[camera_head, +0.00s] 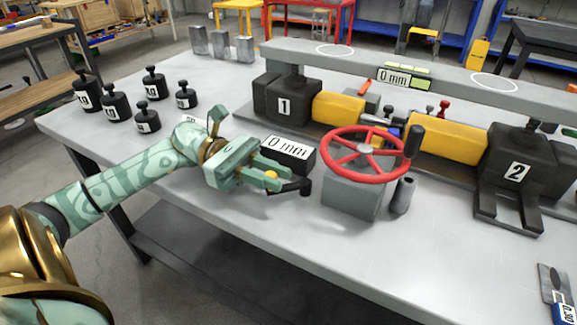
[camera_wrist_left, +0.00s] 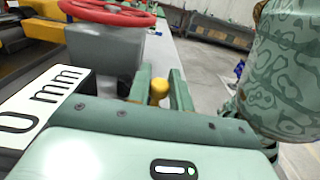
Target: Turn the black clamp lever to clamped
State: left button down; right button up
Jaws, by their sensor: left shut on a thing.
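The black clamp lever (camera_head: 296,188) sits near the front edge of the bench, left of the red handwheel, with a dark rounded end at its right. A yellow knob (camera_head: 271,175) shows at its left, between the fingers of my left gripper (camera_head: 277,181). My left gripper is shut on the lever at this knob. In the left wrist view the yellow knob (camera_wrist_left: 158,90) also sits between the two green fingers. Much of the lever is hidden by the fingers, and its clamped or free marking cannot be read. My right gripper is not in view.
The red handwheel (camera_head: 362,170) on a grey block stands just right of the lever. A "0 mm" display (camera_head: 288,153) is close behind my gripper. Jacks 1 (camera_head: 290,104) and 2 (camera_head: 517,165) stand behind. Several black weights (camera_head: 116,104) are at the left.

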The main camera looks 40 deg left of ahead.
pick_arm(q)
jog(key=c, duration=1.3)
grip_release()
jog(key=shift+a, duration=0.1)
jog(key=p+v, duration=0.1)
jog(key=v, duration=0.6)
jog(key=shift+a, duration=0.25)
